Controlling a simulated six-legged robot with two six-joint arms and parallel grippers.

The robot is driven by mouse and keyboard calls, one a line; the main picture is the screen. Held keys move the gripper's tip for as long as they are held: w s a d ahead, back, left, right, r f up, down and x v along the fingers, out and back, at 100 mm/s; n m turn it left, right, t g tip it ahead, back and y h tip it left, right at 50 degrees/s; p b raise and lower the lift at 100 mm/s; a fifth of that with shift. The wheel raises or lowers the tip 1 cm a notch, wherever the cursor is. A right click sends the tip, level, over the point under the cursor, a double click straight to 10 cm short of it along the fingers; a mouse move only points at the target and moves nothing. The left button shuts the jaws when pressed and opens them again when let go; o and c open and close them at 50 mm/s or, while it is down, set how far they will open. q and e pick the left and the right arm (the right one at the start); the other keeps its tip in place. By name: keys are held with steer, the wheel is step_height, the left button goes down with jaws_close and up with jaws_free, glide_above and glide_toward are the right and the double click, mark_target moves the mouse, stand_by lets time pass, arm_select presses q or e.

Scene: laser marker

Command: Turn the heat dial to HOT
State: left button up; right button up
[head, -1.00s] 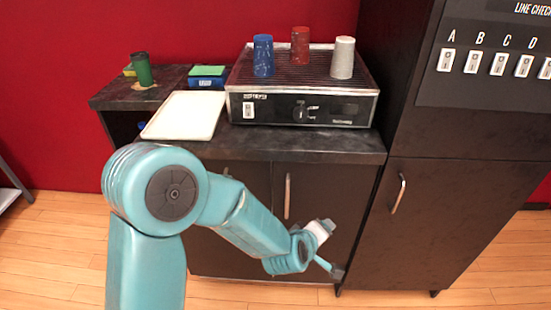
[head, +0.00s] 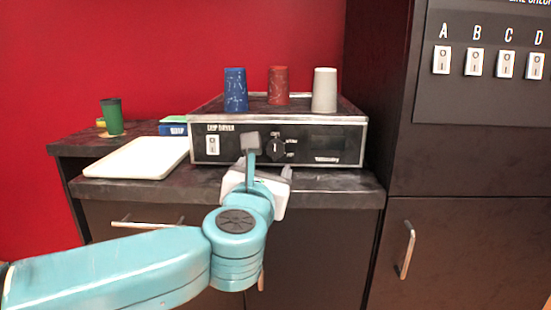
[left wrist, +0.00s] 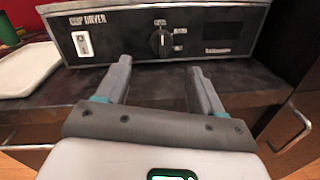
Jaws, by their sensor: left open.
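The cup dryer (head: 340,160) stands on the dark counter, with a black round heat dial (head: 277,147) on its front panel. The dial also shows in the left wrist view (left wrist: 161,42); its white mark looks roughly upright, and the small labels above and to its right are too blurred to read. My left gripper (head: 268,158) is open and empty in front of the panel. In the left wrist view its two fingers (left wrist: 161,72) point toward the panel, one on each side of the dial, and appear short of it. My right gripper is not in view.
A blue cup (head: 235,90), a red cup (head: 278,86) and a grey cup (head: 324,90) stand upside down on the dryer. A white power switch (head: 212,145) is left of the dial. A white tray (head: 137,158) lies left. A tall cabinet (head: 440,170) stands right.

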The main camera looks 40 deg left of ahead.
mark_target(274, 152)
arm_select(q)
steer(key=x, duration=0.9)
steer(key=shift+w+a+f, duration=0.1)
steer(key=shift+w, duration=0.3)
steer(key=c, duration=1.1)
